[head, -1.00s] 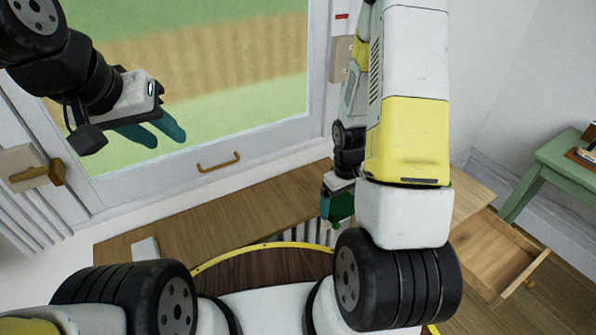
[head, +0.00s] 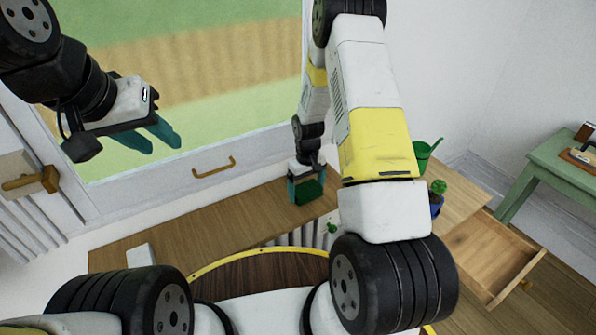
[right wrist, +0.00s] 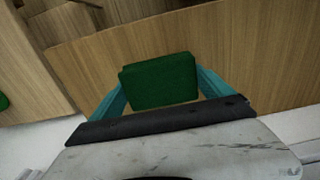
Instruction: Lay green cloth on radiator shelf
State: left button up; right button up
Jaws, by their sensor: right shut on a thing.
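The green cloth is a small dark green folded block (head: 309,190) held between the teal fingers of my right gripper (head: 306,186). In the right wrist view the cloth (right wrist: 159,81) sits between both fingertips of that gripper (right wrist: 160,88). It is over the wooden radiator shelf (head: 230,217) under the window, near the shelf's front edge; I cannot tell whether it touches the wood. My left gripper (head: 158,138) hangs empty in front of the window, its two teal fingers apart.
A green watering can (head: 426,151) and a plant in a blue pot (head: 437,198) stand right of my right arm. A drawer (head: 492,254) is pulled open at the right. A white object (head: 138,255) lies at the shelf's left end. The shelf's middle is bare.

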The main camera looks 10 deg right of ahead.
jog(key=shift+f, duration=0.2)
jog(key=shift+f, duration=0.1)
jog(key=o, duration=1.2)
